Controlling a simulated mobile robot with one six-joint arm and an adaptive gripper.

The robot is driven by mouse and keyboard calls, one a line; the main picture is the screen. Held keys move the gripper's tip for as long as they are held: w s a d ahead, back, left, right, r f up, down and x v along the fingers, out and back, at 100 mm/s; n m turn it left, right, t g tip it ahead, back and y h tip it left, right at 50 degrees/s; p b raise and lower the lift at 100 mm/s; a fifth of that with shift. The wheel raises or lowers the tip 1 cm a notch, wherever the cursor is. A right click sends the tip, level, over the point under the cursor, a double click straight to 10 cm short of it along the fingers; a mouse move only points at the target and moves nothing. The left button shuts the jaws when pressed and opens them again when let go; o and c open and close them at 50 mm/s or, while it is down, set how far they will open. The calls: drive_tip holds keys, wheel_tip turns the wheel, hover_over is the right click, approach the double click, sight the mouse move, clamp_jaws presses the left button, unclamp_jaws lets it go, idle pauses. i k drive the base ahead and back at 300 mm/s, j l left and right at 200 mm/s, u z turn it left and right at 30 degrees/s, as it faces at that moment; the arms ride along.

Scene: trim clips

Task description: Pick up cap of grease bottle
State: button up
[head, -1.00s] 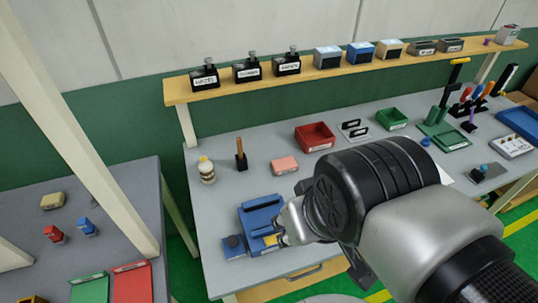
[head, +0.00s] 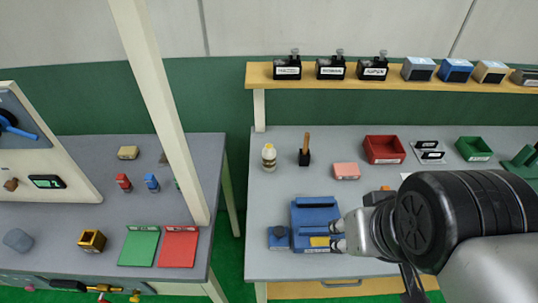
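My gripper (head: 334,236) is in front of and to the right of the bottle, beside the right edge of a blue fixture (head: 316,213). Its two fingertips look apart, with nothing seen between them. Whether it touches the fixture cannot be told.
A wooden-handled tool in a black block (head: 305,152) stands right of the bottle. A pink block (head: 346,171) and red bin (head: 384,149) are further right. A shelf (head: 400,83) runs behind. A second table with red and green mats (head: 179,246) is left, past a gap.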

sight(268, 154)
drive_tip(key=z, duration=1.8)
drive_tip(key=u, duration=2.15)
drive_tip(key=l+z, duration=0.15)
drive_tip(key=l, duration=1.8)
drive_tip(key=l+z, duration=0.2)
drive_tip(key=l, duration=1.75)
